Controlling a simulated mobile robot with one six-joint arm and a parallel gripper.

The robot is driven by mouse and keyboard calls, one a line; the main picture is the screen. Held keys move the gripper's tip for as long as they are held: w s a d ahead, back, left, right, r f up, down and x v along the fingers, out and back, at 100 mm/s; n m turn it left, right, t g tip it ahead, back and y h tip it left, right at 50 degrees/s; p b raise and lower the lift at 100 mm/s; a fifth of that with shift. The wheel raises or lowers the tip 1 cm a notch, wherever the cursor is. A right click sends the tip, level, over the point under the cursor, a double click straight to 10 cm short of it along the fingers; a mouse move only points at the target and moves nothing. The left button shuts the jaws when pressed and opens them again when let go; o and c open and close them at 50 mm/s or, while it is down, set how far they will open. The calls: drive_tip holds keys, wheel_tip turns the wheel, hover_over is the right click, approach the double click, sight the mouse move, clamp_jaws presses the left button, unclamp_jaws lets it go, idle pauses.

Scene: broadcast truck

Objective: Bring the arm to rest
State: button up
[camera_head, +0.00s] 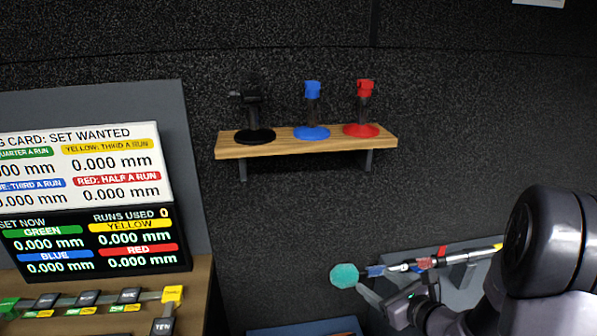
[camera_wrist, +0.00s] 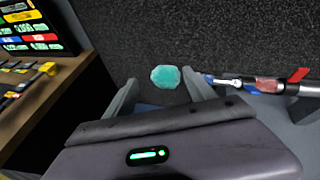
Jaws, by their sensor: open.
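My gripper (camera_head: 372,290) is at the lower right of the head view, at the end of my dark arm. In the wrist view its two fingers (camera_wrist: 160,92) stand wide apart, with nothing held between them. A teal, many-sided knob (camera_head: 344,275) shows just past the fingertips. It also appears between the fingers in the wrist view (camera_wrist: 165,77), seemingly beyond them. A rod with blue, silver and red parts (camera_head: 425,263) runs right from near the knob, close beside the gripper. My arm hides part of it.
A wooden wall shelf (camera_head: 262,150) carries black, blue (camera_head: 312,131) and red (camera_head: 362,129) stands. At left are a display board (camera_head: 100,243) and a desk with labelled keys (camera_head: 80,299). A grey bench (camera_head: 470,285) lies under the rod. The dark wall between is bare.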

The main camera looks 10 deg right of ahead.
drive_tip(key=s+a+r+n+g+y, duration=0.2)
drive_tip(key=s+a+r+n+g, duration=0.25)
drive_tip(key=s+a+n, duration=0.5)
drive_tip(key=s+a+r+n+g+y, duration=0.25)
drive_tip(key=s+a+r+n, duration=0.35)
drive_tip(key=a, duration=0.6)
drive_tip(key=s+d+r+n+h, duration=0.2)
drive_tip(key=s+d+n+h, duration=0.3)
drive_tip(key=s+n, duration=0.4)
drive_tip(key=shift+s+d+r+n+h, duration=0.2)
drive_tip(key=shift+s+n+h, duration=0.2)
drive_tip(key=shift+n+h, duration=0.6)
drive_tip(key=shift+n+y, duration=0.25)
